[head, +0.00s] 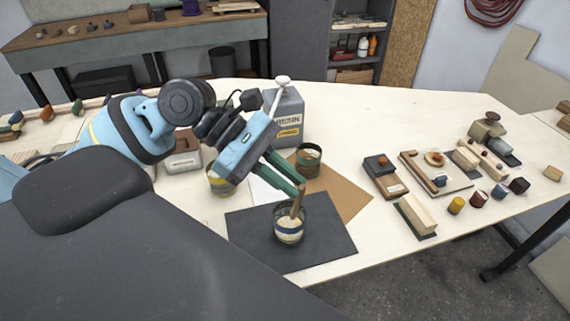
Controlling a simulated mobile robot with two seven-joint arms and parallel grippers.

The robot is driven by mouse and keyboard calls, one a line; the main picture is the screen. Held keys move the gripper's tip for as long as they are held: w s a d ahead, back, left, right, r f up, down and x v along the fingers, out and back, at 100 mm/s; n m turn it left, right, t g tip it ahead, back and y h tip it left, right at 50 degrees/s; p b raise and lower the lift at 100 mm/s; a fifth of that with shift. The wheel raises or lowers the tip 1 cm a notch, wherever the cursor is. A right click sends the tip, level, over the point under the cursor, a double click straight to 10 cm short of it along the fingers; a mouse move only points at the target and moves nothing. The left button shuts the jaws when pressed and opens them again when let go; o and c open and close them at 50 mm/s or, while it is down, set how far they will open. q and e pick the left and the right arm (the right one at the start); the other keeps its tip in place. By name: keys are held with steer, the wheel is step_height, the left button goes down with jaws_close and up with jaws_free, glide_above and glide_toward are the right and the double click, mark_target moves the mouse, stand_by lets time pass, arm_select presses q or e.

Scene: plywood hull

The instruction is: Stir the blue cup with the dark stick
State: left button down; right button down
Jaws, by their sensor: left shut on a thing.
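A cup with a blue band (288,236) and pale contents stands upright on the dark mat (322,244) near the table's front edge. A brown stick (297,203) stands a little tilted, its lower end inside that cup; its tip is hidden there. My left gripper (299,188) is above the cup, its green fingers shut on the stick's upper part. My right gripper is not in view.
Another cup (308,159) stands behind on a brown sheet (345,188), and a third cup (219,182) is left of my gripper. A grey tin (288,112) stands behind. Planes, blocks and small jars (456,205) fill the right side.

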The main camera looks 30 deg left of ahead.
arm_select(q)
step_height(320, 180, down, 7)
steer(key=w+a, duration=0.1)
steer(key=shift+w+a+f+b, duration=0.2)
steer(key=shift+w+a+b, duration=0.05)
steer(key=shift+a+b, duration=0.15)
stand_by(0.5)
stand_by(0.6)
steer(key=shift+p, duration=0.4)
steer(key=shift+s, duration=0.1)
stand_by(0.5)
